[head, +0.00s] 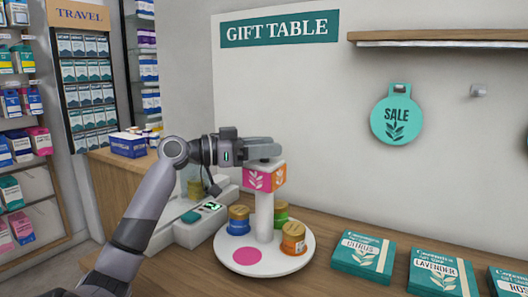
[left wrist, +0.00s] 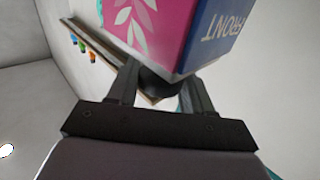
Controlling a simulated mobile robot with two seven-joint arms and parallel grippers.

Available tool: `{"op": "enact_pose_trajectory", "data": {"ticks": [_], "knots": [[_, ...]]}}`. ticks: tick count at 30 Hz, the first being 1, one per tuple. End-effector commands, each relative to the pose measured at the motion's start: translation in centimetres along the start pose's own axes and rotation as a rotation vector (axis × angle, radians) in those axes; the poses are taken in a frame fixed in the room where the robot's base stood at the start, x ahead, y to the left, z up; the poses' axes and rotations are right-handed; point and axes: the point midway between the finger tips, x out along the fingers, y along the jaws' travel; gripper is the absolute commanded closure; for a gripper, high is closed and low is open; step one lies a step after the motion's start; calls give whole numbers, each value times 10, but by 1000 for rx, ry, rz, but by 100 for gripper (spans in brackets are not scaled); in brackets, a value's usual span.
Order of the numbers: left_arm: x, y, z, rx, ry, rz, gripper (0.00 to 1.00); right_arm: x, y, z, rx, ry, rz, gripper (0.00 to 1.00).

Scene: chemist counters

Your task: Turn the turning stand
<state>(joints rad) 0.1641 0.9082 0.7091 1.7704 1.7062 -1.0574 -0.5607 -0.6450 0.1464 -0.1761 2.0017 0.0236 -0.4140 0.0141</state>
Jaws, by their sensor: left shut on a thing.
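The turning stand (head: 275,264) is a round white tray with a white post on the wooden counter. Its tray carries a blue jar (head: 238,220), a green jar (head: 281,216) and an orange jar (head: 293,239), plus a pink dot (head: 247,256) at the front. A box head (head: 257,180) tops the post, with pink and orange faces showing. My left gripper (head: 264,152) is at the box's top. The left wrist view shows its fingers (left wrist: 158,82) shut on a dark knob against the box; pink and blue "FRONT" faces (left wrist: 218,32) show there. My right gripper is not in view.
Teal boxes, citrus (head: 362,257) and lavender (head: 440,274) among them, lie to the stand's right. A white scale-like device (head: 200,225) stands close on its left.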

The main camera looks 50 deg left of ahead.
Motion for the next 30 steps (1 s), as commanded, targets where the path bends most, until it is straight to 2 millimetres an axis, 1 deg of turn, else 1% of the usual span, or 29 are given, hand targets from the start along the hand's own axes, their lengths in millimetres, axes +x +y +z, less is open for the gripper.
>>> {"op": "enact_pose_trajectory", "data": {"ticks": [16, 17, 18, 26, 30], "knots": [[0, 0, -1, -7, 4, 11, 100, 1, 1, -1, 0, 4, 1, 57], [0, 0, -1, -7, 4, 11, 40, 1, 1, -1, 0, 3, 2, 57], [0, 0, -1, -7, 4, 11, 33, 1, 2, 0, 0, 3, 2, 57], [0, 0, 0, -3, 1, 12, 33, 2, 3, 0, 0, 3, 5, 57], [-6, 0, 0, -3, 2, 11, 33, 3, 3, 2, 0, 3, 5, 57]]}}
